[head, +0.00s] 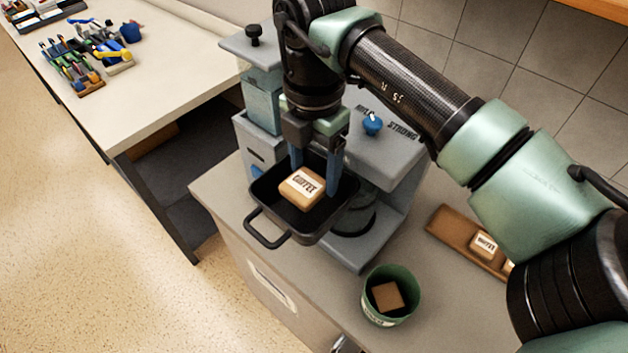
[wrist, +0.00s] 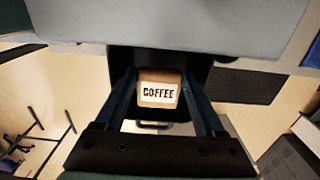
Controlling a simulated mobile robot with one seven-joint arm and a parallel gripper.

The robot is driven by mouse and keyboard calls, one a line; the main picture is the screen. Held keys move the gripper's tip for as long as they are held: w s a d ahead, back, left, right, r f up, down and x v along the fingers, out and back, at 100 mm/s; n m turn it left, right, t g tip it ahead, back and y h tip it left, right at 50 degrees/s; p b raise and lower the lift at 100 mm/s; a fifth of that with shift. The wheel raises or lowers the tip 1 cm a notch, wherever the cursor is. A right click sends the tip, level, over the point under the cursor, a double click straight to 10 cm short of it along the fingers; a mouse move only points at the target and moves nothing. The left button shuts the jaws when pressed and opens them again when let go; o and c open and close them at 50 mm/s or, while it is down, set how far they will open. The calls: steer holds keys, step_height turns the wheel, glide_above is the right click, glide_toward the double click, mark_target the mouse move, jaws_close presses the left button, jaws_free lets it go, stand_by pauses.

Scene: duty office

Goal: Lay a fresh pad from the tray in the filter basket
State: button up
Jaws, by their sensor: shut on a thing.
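A tan coffee pad (head: 302,188) with a white label reading COFFEE is between the fingers of my gripper (head: 315,178), which is shut on it. The pad is at the black filter basket (head: 327,218), within its rim as seen from the head. I cannot tell whether it touches the basket floor. In the wrist view the pad (wrist: 159,92) is between the two fingers, with the dark basket (wrist: 120,60) around it. The brown tray (head: 450,225) lies right of the machine and holds more pads (head: 484,244), partly hidden by my arm.
The grey coffee machine (head: 385,160) with a blue knob (head: 373,124) stands behind the basket. A green bin (head: 404,282) in front holds a brown pad (head: 387,296). The basket handle (head: 262,238) juts over the counter's left edge. A side table (head: 165,75) bears tools.

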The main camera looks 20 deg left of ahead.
mark_target(314, 188)
steer(key=shift+f+p, duration=0.35)
steer(key=shift+f, duration=2.2)
steer(key=o, duration=1.1)
steer(key=shift+c, duration=0.2)
steer(key=shift+w, duration=0.1)
steer(key=shift+r, duration=0.1)
step_height(314, 188, up, 12)
steer(key=b, duration=0.3)
steer(key=shift+r, duration=0.1)
